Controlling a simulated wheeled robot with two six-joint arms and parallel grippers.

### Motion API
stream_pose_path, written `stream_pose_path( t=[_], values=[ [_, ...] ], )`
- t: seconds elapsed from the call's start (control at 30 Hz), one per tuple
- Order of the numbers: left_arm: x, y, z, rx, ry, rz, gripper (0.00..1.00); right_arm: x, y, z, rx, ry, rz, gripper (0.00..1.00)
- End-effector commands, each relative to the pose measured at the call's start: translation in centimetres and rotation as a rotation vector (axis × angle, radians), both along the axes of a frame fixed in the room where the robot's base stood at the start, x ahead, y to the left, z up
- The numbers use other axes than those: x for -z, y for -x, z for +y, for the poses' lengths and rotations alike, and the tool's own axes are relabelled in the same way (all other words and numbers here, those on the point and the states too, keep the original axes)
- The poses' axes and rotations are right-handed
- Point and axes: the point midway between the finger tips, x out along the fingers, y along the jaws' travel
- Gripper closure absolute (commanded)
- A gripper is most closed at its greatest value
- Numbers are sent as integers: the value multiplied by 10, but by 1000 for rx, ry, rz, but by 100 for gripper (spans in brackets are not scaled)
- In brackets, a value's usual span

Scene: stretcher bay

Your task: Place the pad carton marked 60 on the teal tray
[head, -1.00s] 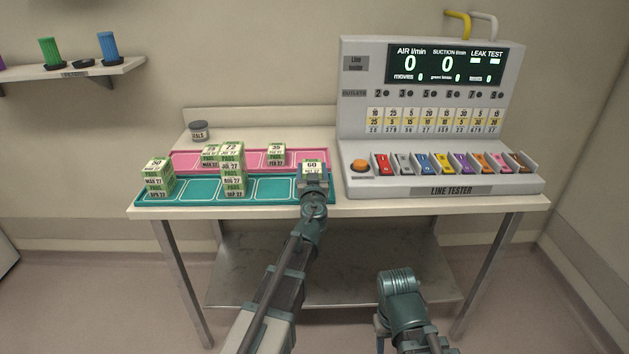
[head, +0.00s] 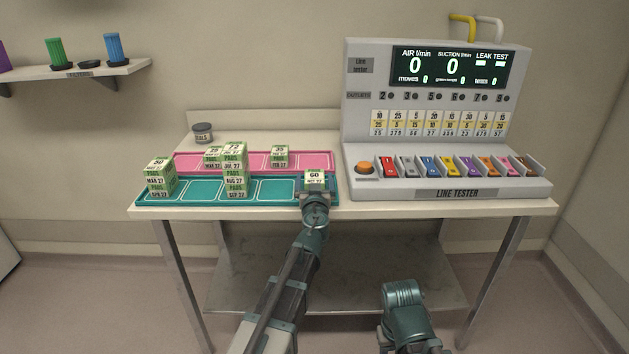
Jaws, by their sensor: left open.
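The pad carton marked 60 (head: 314,178) is a small green and white box. It sits at the right end of the teal tray (head: 207,201), appearing to rest in the last compartment. My left gripper (head: 314,190) is open right at the near side of this carton; its fingers are small here and partly hidden by its own wrist. A gap between fingers and carton cannot be made out. Part of my right arm (head: 404,308) shows low in front of the table; its fingertips cannot be made out.
A pink tray (head: 312,155) lies behind, with cartons marked 35 (head: 280,156) and 25 (head: 213,157). On the teal tray stand stacks topped by 50 (head: 160,167) and 72 (head: 234,150). The line tester (head: 445,180) stands close on the right. Several middle teal compartments look empty.

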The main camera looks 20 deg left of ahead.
Motion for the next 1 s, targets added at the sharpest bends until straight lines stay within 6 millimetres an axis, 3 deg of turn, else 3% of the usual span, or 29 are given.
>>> stream_pose_path(
  t=[0.13, 0.27, 0.73, 1.0],
  values=[
    [-4, 0, 0, 0, 0, 0, 0, -4, 0, 0, 0, 0, 0, 50],
    [-3, 13, -4, 1, 0, 0, 0, -3, 0, 0, 0, 0, 0, 50],
    [-3, 100, -28, 1, 0, 0, 0, -3, 0, 0, 0, 0, 0, 50],
    [-3, 116, -33, 0, 0, 0, 0, -3, 0, 0, 0, 0, 0, 50]
  ],
)
